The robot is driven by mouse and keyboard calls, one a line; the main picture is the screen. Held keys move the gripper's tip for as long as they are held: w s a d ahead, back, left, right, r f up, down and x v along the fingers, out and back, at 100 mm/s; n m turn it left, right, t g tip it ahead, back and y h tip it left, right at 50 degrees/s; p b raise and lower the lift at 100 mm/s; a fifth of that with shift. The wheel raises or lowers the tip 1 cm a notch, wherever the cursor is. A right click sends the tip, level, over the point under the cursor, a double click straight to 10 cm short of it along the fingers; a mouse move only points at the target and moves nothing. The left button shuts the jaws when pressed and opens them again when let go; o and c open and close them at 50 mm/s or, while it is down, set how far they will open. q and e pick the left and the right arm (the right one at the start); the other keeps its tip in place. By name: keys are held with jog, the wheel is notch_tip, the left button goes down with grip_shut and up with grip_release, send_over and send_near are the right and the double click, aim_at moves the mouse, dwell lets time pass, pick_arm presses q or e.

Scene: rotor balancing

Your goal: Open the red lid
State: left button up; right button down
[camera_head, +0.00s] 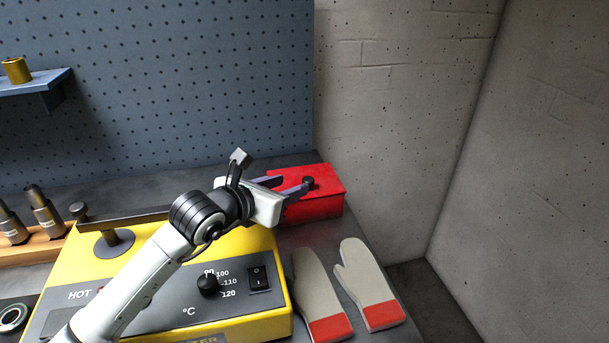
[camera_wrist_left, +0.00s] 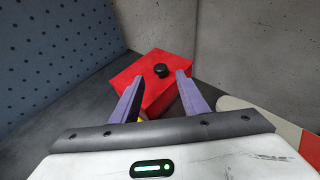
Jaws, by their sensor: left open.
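The red lid (camera_head: 325,181) tops a red box (camera_head: 318,208) at the back right of the bench, and it lies shut. A black round knob (camera_head: 308,183) stands on the lid. In the left wrist view the red lid (camera_wrist_left: 145,66) lies ahead, with the knob (camera_wrist_left: 161,70) just beyond and between the fingertips. My left gripper (camera_head: 291,185) is open, its purple fingers reaching over the box towards the knob. In the left wrist view the gripper (camera_wrist_left: 156,80) shows empty jaws. The knob does not look gripped. My right gripper is not in view.
A yellow heater (camera_head: 235,317) with a dial and switch stands below my left arm. Two oven mitts (camera_head: 362,279) lie right of it. A blue pegboard (camera_head: 200,90) and a concrete wall (camera_head: 400,110) rise behind. A wooden rack (camera_head: 40,247) stands at left.

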aim_at(308, 179)
pick_arm(q)
jog(key=x, duration=0.3)
jog(key=b+x, duration=0.1)
jog(key=x, duration=0.2)
jog(key=shift+w+d+f, duration=0.15)
jog(key=shift+w+f, duration=0.1)
jog(key=shift+f, duration=0.15)
jog(key=shift+w+d+f+b, duration=0.1)
jog(key=shift+w+d+b, duration=0.15)
jog(key=shift+w+b, duration=0.25)
grip_shut()
